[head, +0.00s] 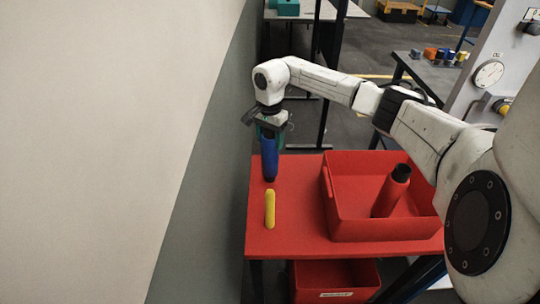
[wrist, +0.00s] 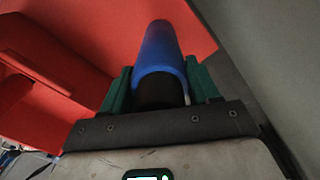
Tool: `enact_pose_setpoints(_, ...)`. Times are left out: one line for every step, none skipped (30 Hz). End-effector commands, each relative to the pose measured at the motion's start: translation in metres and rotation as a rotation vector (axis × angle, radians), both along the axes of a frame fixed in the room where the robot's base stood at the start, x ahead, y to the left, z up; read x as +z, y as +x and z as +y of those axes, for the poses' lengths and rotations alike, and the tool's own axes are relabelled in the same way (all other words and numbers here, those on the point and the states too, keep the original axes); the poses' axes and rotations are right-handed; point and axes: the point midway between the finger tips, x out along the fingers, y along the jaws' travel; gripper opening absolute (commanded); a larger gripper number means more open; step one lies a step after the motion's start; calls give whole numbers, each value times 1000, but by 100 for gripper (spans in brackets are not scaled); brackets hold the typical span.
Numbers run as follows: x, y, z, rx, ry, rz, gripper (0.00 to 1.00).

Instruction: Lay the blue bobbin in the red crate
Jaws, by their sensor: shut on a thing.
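The blue bobbin (head: 268,155) is upright in the head view, with a dark lower end over the back left part of the red table. My gripper (head: 270,127) is shut on its upper part from above. In the wrist view the blue bobbin (wrist: 160,50) stands between the green fingers of my gripper (wrist: 158,88). I cannot tell whether its lower end touches the table. The red crate (head: 375,225) sits on the table to the right of the bobbin. A red bobbin (head: 388,194) with a dark end leans inside it.
A wall (head: 195,150) runs close along the left. Another red crate (head: 335,280) is below the table.

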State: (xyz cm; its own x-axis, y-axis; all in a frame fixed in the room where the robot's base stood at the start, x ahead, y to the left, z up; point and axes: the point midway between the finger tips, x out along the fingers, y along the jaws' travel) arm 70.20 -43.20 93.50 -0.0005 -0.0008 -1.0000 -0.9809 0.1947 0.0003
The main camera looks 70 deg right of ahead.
Motion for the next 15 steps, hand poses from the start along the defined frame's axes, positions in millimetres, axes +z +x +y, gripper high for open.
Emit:
enact_pose_setpoints(1,0,0,0,0,-1,0)
enact_pose_setpoints(1,0,0,0,0,-1,0)
enact_pose_setpoints(1,0,0,0,0,-1,0)
enact_pose_setpoints(2,0,0,0,-1,-1,0)
enact_pose_setpoints(2,0,0,0,-1,-1,0)
enact_pose_setpoints(3,0,0,0,-1,-1,0)
enact_pose_setpoints(4,0,0,0,-1,-1,0)
enact_pose_setpoints(5,0,0,0,-1,-1,0)
enact_pose_setpoints(6,0,0,0,-1,-1,0)
enact_pose_setpoints(7,0,0,0,-1,-1,0)
enact_pose_setpoints(8,0,0,0,-1,-1,0)
enact_pose_setpoints(9,0,0,0,-1,-1,0)
enact_pose_setpoints(10,0,0,0,-1,-1,0)
enact_pose_setpoints(11,0,0,0,-1,-1,0)
enact_pose_setpoints(12,0,0,0,-1,-1,0)
